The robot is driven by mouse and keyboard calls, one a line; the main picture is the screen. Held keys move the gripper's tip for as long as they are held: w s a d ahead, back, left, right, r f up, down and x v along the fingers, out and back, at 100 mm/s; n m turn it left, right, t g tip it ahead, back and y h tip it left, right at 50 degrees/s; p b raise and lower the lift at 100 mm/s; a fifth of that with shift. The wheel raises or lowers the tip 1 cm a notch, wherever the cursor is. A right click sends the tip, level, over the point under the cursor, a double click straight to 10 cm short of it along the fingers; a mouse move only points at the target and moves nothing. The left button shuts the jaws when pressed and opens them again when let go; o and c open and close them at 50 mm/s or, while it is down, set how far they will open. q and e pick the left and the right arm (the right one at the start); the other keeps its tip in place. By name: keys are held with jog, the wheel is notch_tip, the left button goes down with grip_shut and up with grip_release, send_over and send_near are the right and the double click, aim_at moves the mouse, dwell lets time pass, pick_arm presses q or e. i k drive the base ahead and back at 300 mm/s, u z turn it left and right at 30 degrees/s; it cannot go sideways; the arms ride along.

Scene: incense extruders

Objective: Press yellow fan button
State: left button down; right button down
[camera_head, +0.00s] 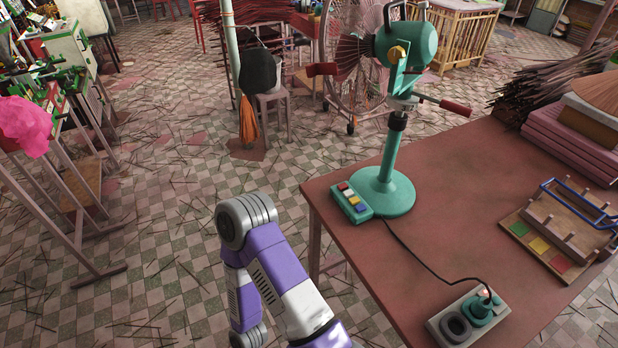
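A teal fan stand (386,180) with a round base stands on the reddish table; its motor head (408,45) is at the top. A small teal button box (352,203) sits at the left of the base, near the table's left edge. It carries a row of coloured buttons: red, white, a yellow button (354,200) and blue. Nothing touches the box. A purple and white link of my arm (265,255) shows at the bottom centre, left of the table and apart from the box. Neither of my grippers is in view.
The table (430,245) has clear room right of the fan base. A black cord runs to a socket block (468,318) at the front. A wooden rack (560,230) and pink stacks (570,140) lie on the right. A stool (272,100) stands behind.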

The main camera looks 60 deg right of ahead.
aim_at(354, 200)
jog(key=i, duration=0.8)
jog(key=z, duration=3.6)
